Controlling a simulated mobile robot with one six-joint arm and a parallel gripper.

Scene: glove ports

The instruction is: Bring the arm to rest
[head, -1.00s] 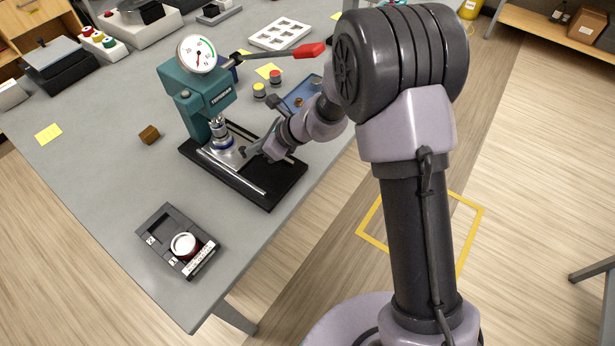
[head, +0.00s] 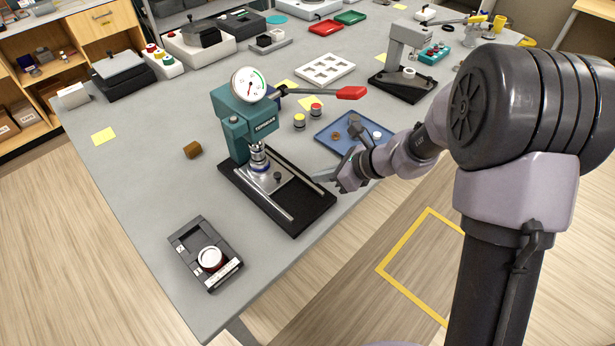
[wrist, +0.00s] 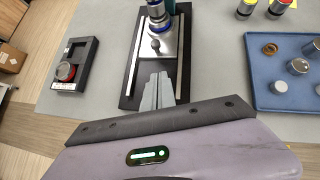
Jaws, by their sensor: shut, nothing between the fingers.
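My gripper (head: 328,179) is at the right edge of the black base of a teal press (head: 239,120), in the head view. In the wrist view my gripper (wrist: 158,88) shows its fingers together with nothing between them, in front of the press base (wrist: 130,90). A small dark knob (head: 278,176) stands on the press's metal plate, beyond the fingertips. My arm reaches in from the right, its forearm low over the table edge.
A blue tray (head: 329,134) with small round parts lies beside my wrist. A dark fixture (head: 190,245) with a white-topped round piece sits at the front left. A grey press (head: 403,55) stands further back.

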